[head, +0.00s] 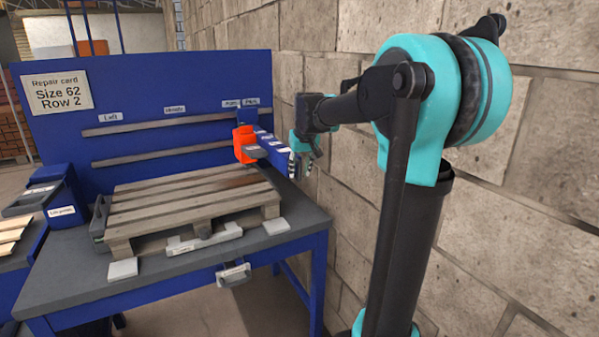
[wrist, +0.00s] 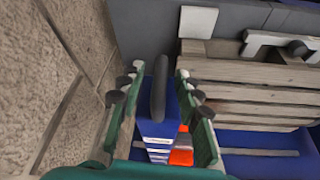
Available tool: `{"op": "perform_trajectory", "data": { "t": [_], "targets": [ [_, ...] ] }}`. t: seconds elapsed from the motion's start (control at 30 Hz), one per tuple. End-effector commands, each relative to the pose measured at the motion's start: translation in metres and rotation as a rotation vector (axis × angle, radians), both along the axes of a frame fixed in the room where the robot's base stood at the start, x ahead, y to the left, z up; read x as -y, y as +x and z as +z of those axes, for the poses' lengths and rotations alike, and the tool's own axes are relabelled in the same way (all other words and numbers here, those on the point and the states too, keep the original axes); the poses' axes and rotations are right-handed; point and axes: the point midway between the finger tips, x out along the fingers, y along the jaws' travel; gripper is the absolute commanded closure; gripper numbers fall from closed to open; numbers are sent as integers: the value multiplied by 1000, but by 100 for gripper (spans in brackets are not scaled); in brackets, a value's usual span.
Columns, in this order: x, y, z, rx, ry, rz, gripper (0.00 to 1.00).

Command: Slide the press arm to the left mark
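The orange-red press head (head: 244,143) hangs at the right end of the two grey rails on the blue back panel (head: 180,85), below the right-hand labels. The left mark is the small white label "Left" (head: 110,117) at the rails' left end. A blue bar with white markings (head: 272,145) runs from the press head towards my gripper (head: 302,163). In the wrist view my gripper (wrist: 157,85) is open, its fingers on either side of a dark rounded bar (wrist: 159,90). Gaps show on both sides of it. The orange head (wrist: 181,157) shows beyond.
A wooden pallet (head: 190,200) lies on the grey-topped table below the rails. A stone wall (head: 450,240) stands close on the right. The space along the rails left of the press head looks clear.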

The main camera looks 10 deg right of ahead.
Motion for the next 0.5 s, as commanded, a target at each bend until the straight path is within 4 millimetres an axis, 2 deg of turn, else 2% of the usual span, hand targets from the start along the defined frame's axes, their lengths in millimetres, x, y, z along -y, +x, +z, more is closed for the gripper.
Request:
{"op": "perform_trajectory", "data": {
  "t": [0.13,0.4,0.5],
  "targets": [
    [0,3,-7,0,0,0,66],
    [0,3,-9,0,0,0,66],
    [0,3,-8,0,0,0,77]
  ]
}}
